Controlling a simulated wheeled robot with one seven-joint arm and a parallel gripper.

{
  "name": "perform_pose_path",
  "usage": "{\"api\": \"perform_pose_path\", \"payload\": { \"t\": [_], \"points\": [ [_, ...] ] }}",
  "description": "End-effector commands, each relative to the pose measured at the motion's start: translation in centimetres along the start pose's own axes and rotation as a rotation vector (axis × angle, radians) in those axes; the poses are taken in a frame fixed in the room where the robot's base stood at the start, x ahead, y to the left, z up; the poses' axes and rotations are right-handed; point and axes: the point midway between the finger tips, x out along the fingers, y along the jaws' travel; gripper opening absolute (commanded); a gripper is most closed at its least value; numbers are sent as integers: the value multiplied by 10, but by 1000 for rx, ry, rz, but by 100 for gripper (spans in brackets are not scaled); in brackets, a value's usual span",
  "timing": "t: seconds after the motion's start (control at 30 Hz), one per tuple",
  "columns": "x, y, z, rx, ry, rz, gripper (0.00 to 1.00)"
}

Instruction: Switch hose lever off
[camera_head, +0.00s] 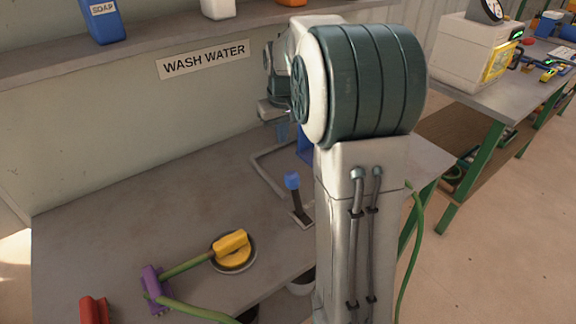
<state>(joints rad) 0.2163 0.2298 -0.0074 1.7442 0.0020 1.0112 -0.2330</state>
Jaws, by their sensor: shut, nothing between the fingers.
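A black lever (296,200) with a blue tip stands up from a small slotted base on the grey workbench (130,210), just left of my arm. It leans slightly to the left. Which setting this is, I cannot tell. A green hose (186,266) links a yellow fitting (232,248) on a round base to a purple fitting (154,284). My gripper (283,134) shows only in small part beyond my arm, above the bench and behind the lever. It is shut and empty, apart from the lever.
A red fitting (94,310) sits at the bench's front left. A blue object (305,146) is partly hidden behind my arm. A "WASH WATER" sign (204,60) hangs under the shelf. A second bench (510,75) stands right.

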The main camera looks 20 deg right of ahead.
Motion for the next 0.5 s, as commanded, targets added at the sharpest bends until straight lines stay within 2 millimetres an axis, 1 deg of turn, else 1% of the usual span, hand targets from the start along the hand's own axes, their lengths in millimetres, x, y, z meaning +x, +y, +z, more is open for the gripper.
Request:
{"api": "perform_pose_path", "payload": {
  "t": [0.17, 0.27, 0.37, 0.5],
  "points": [
    [0, -2, 0, -2, 0, 0, 0],
    [6, -1, 0, -2, -1, -1, 0],
    [18, -1, 0, 0, -3, -1, 0],
    [46, 0, 1, 1, -5, -1, 0]
  ]
}}
